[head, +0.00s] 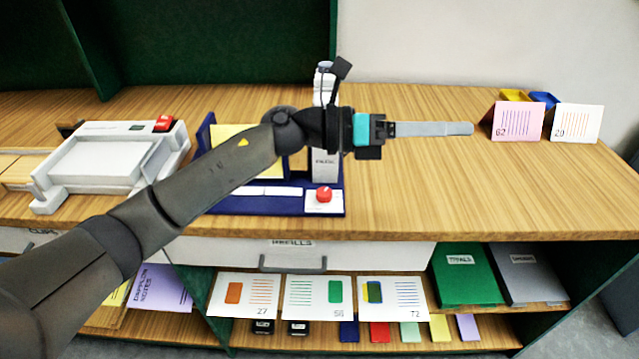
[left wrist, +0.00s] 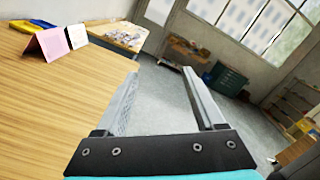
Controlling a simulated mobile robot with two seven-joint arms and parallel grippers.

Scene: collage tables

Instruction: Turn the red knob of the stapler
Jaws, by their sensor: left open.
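The stapler (head: 327,170) stands on the wooden table in the head view, a grey-white upright body on a dark blue base. Its red knob (head: 323,194) sits on a white plate at the front right of that base. My left arm crosses in front of the stapler and hides part of it. My left gripper (head: 472,129) points right, above the table and past the stapler, with the knob behind it to the lower left. In the left wrist view the gripper (left wrist: 160,80) is open, with nothing between its fingers. My right gripper is not in view.
A white machine with a red switch (head: 163,124) stands at the left. A pink card (head: 516,121) and a white card (head: 576,123) stand at the right end. A drawer handle (head: 292,264) juts out below the table's front edge.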

